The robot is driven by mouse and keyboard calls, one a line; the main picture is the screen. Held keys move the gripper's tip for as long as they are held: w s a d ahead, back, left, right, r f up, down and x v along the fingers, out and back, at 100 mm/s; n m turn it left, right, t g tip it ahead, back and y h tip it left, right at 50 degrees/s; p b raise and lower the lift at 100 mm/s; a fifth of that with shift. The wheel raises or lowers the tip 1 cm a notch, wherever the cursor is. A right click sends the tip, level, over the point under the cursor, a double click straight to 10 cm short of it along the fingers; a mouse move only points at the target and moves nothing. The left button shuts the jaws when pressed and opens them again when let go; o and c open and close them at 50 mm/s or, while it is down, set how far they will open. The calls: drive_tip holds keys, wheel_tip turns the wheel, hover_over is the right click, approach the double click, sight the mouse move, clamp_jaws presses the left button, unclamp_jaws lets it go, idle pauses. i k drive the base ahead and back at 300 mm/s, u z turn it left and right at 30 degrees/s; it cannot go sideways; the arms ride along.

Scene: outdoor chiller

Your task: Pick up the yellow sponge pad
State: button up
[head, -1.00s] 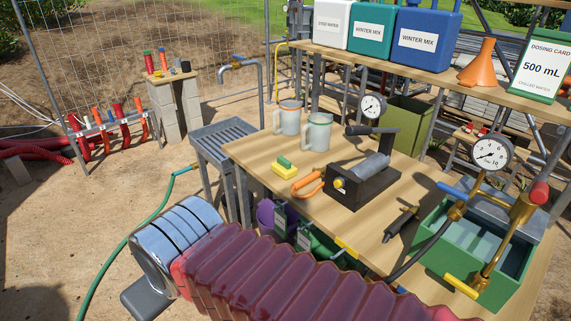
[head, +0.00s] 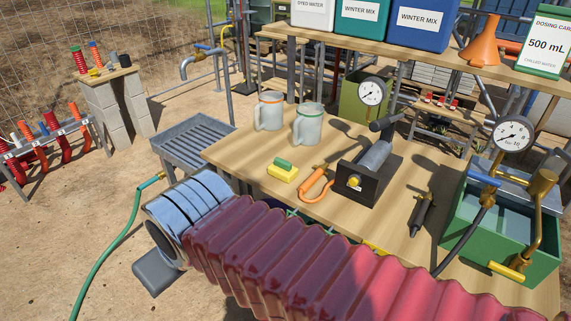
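The yellow sponge pad (head: 282,173) lies on the wooden table (head: 245,150), near its front left edge. A smaller green piece (head: 284,163) sits on top of it; I cannot tell if it is part of the pad. My red ribbed arm crosses the front of the picture. Its blue-grey end with a dark block, my gripper (head: 158,262), is at the lower left, off the table and clearly apart from the pad. The fingertips do not show clearly, so I cannot tell whether it is open or shut.
An orange-handled tool (head: 315,184) lies just right of the pad. Two grey mugs (head: 308,128) stand behind it, and a black clamp-like device (head: 368,178) farther right. A green bin (head: 460,222) with a gauge is at the right. A slatted metal stand (head: 190,145) adjoins the left.

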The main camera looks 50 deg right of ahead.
sight(284, 170)
drive_tip(key=z, duration=0.4)
drive_tip(key=i, duration=1.1)
drive_tip(key=z, duration=0.35)
